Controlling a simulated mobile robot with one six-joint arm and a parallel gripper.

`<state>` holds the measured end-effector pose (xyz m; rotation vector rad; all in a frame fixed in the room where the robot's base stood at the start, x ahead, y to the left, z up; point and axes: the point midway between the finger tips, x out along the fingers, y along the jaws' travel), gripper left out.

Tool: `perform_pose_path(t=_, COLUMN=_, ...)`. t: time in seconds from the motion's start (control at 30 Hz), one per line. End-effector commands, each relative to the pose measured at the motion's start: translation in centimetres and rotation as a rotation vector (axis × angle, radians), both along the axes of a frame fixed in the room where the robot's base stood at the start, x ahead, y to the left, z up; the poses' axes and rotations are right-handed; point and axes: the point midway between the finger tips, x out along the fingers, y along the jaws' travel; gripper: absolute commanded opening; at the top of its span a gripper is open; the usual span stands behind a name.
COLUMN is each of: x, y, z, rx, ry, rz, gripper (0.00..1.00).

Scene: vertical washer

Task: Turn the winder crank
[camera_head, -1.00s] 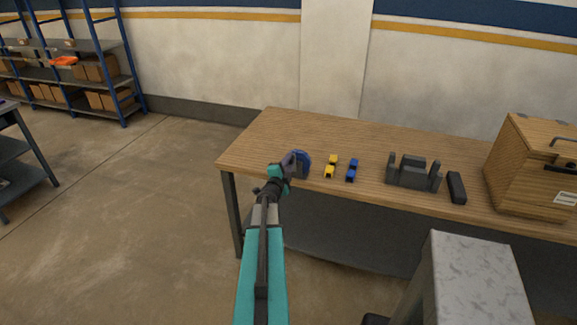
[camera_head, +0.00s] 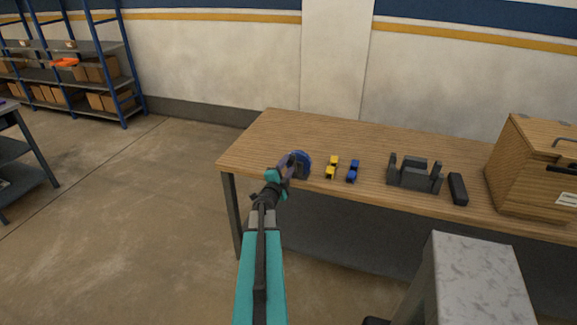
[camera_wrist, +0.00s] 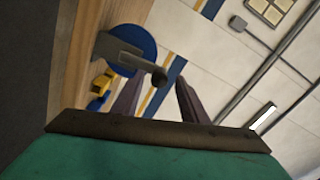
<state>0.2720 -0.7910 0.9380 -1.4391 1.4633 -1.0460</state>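The winder is a blue disc (camera_head: 304,160) at the left front of the wooden table. My gripper (camera_head: 285,167) is at the winder's left side in the head view. In the wrist view my gripper (camera_wrist: 159,84) has its two fingers apart, and the knob appears between their tips, nearer the left finger. I cannot tell whether a finger touches it.
A yellow block piece (camera_head: 332,168) and a blue one (camera_head: 352,171) lie right of the winder. Further right are a grey fixture (camera_head: 414,175), a black bar (camera_head: 457,188) and a wooden box (camera_head: 530,170). The table's back left is clear.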

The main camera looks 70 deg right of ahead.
Motion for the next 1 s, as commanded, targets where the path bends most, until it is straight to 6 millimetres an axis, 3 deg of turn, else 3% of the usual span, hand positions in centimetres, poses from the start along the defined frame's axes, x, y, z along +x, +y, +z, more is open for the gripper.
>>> perform_pose_path(t=1.0, x=0.2, y=9.6, z=0.1, rx=-0.002, ry=-0.001, rz=0.002, gripper=0.4)
